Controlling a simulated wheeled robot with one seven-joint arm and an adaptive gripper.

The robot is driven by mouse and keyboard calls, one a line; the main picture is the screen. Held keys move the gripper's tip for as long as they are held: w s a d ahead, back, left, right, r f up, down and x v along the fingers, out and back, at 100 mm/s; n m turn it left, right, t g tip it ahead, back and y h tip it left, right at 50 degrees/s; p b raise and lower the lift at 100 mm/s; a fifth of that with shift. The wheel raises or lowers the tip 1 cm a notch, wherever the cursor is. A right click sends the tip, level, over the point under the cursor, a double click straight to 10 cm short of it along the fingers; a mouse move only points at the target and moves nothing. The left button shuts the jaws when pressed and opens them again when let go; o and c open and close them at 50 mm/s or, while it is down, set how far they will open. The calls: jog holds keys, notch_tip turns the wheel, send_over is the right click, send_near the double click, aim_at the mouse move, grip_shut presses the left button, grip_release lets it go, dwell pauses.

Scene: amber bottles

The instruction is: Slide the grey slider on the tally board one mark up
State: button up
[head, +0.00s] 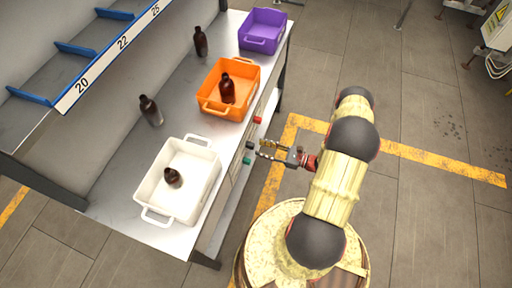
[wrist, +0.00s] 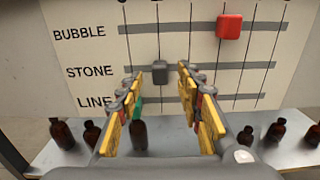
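The tally board (wrist: 95,15) fills the upper part of the wrist view, with rows BUBBLE, STONE and LINE crossed by thin vertical marks. The grey slider (wrist: 175,73) sits on the STONE bar, near the left end. It also shows in the head view (head: 257,147). The red slider (wrist: 229,26) is on the BUBBLE bar, farther right. The green slider (wrist: 137,108) is on the LINE bar, partly hidden by the left finger. My gripper (wrist: 160,72) is open, its yellow fingertips on either side of the grey slider; I cannot tell if they touch it.
The board is on the front side of a metal table. On the table are a white crate (head: 150,215) and an orange crate (head: 210,106), each with a bottle, a purple crate (head: 263,46), and loose bottles (head: 151,110) (head: 200,42). A numbered shelf (head: 95,75) stands behind.

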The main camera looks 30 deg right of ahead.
aim_at(254, 146)
jog(key=shift+x, duration=1.7)
jog(key=shift+c, duration=0.3)
grip_shut()
jog(key=shift+b, duration=0.3)
